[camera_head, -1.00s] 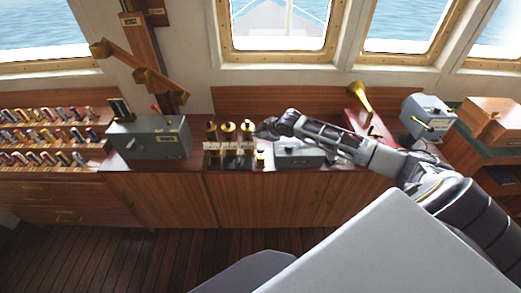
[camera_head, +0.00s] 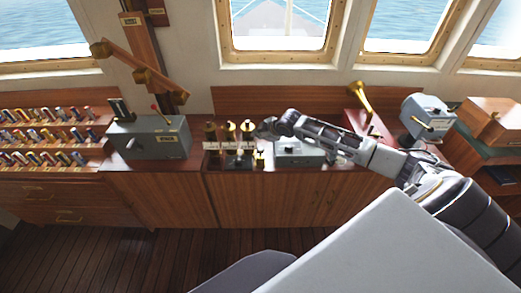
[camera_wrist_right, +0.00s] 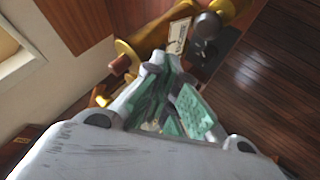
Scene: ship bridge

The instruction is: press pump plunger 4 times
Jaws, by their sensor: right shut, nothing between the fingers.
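A row of brass fittings (camera_head: 230,131) with pale labels stands on the wooden counter, left of my right gripper. I cannot tell for sure which one is the pump plunger. My right gripper (camera_head: 265,130) is shut and empty, beside the rightmost tall brass fitting (camera_head: 247,130). In the right wrist view, the green-padded fingers of the gripper (camera_wrist_right: 163,62) point at brass parts. A reddish-brown knob (camera_wrist_right: 119,65) is left of the tips, and a dark round knob (camera_wrist_right: 207,25) is beyond them to the right. Contact cannot be made out. My left gripper is out of view.
A grey box with a red-tipped lever (camera_head: 150,140) stands to the left, near racks of coloured plugs (camera_head: 45,135). A grey-green box (camera_head: 298,150) sits under my right forearm. A brass horn (camera_head: 360,97) is to the right. Windows are behind the counter (camera_head: 190,163).

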